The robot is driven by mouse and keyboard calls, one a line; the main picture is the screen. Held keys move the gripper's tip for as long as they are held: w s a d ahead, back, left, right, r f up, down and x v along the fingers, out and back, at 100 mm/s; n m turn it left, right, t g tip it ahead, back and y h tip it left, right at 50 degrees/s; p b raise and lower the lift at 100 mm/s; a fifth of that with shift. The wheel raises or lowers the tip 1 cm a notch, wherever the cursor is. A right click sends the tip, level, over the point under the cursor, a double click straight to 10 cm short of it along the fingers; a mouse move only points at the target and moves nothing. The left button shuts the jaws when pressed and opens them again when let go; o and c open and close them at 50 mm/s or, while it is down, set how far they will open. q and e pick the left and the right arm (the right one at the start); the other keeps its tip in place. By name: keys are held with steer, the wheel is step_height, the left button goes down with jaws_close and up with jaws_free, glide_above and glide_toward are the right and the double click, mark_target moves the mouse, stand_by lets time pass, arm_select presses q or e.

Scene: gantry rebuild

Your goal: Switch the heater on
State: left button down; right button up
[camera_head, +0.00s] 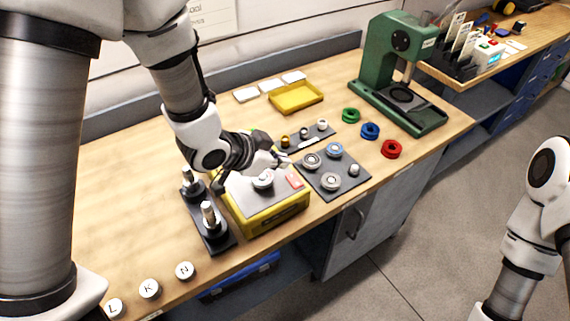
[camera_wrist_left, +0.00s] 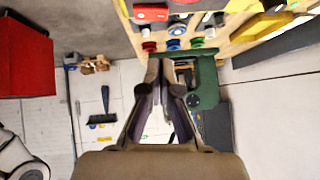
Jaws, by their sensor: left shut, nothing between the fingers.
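The heater (camera_head: 272,219) is a yellow box with a grey top, near the front edge of the workbench. A red switch (camera_head: 294,181) sits on the right part of its top; I cannot tell its position. The red switch also shows at the top of the left wrist view (camera_wrist_left: 150,13). A metal ring (camera_head: 263,181) rests on the heater top. My left gripper (camera_head: 284,160) is shut and empty, above and just behind the switch, apart from it. Its fingers (camera_wrist_left: 160,88) show in the left wrist view. My right arm shows at the right, but its gripper is out of view.
A black stand with two posts (camera_head: 222,240) is left of the heater. A dark plate with rings (camera_head: 350,185) is to its right. Coloured rings (camera_head: 370,130), a green press (camera_head: 383,62) and a yellow tray (camera_head: 297,106) stand behind. Lettered white discs (camera_head: 149,288) lie front left.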

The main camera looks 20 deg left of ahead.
mark_target(289, 185)
arm_select(q)
steer(key=w+f, duration=0.1)
steer(key=f, duration=0.1)
steer(key=w+f, duration=0.1)
steer(key=w+f+p, duration=0.1)
steer(key=f, duration=0.1)
steer(key=shift+d+f, duration=0.35)
steer(key=shift+d, duration=0.05)
steer(key=shift+s+a+f, duration=0.1)
steer(key=shift+f, duration=0.15)
steer(key=shift+s, duration=0.15)
steer(key=shift+p, duration=0.45)
steer(key=shift+f, duration=0.15)
steer(key=shift+s+d+r, duration=0.25)
steer(key=shift+s+d, duration=0.1)
steer(key=shift+d, duration=0.25)
